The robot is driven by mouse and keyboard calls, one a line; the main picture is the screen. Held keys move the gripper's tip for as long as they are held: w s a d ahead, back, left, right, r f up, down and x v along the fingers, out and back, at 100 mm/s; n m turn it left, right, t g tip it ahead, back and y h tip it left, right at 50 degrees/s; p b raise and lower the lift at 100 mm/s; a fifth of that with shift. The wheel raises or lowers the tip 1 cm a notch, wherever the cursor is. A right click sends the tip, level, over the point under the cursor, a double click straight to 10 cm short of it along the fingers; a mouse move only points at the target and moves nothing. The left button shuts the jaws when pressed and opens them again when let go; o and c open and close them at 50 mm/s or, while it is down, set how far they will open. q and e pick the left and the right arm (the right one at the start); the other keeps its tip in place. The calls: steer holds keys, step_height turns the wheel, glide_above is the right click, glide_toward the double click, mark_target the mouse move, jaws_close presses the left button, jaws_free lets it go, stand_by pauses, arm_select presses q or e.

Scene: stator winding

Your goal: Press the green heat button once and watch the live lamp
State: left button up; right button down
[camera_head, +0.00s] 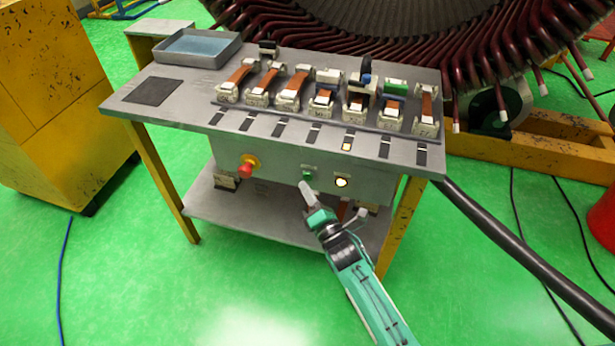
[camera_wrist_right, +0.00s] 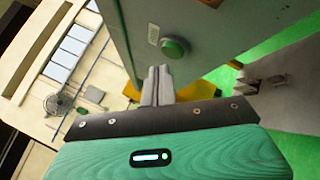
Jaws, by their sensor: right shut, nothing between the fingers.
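The green heat button (camera_head: 307,175) sits on the grey front panel under the bench top. It also shows in the right wrist view (camera_wrist_right: 174,48), round and raised, with a small label plate beside it. A lamp (camera_head: 341,182) just right of the button glows pale yellow-white. My right gripper (camera_head: 305,187) is shut and empty, its tips just below the button. In the right wrist view its closed fingers (camera_wrist_right: 157,72) end close to the button; whether they touch it I cannot tell. My left gripper is not in view.
A red emergency-stop knob (camera_head: 246,170) is left on the same panel. Several copper-strap fixtures (camera_head: 291,92) and a blue-lined tray (camera_head: 199,47) are on the bench. One slot light (camera_head: 347,145) glows. A large stator (camera_head: 350,25) stands behind; a thick black cable (camera_head: 520,250) runs right.

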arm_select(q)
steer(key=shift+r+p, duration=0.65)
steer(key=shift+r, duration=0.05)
arm_select(e)
steer(key=shift+s+a, duration=0.25)
steer(key=shift+s, duration=0.5)
steer(key=shift+s+a, duration=0.25)
steer(key=shift+s, duration=0.55)
steer(key=shift+s+a, duration=0.25)
steer(key=shift+s, duration=0.5)
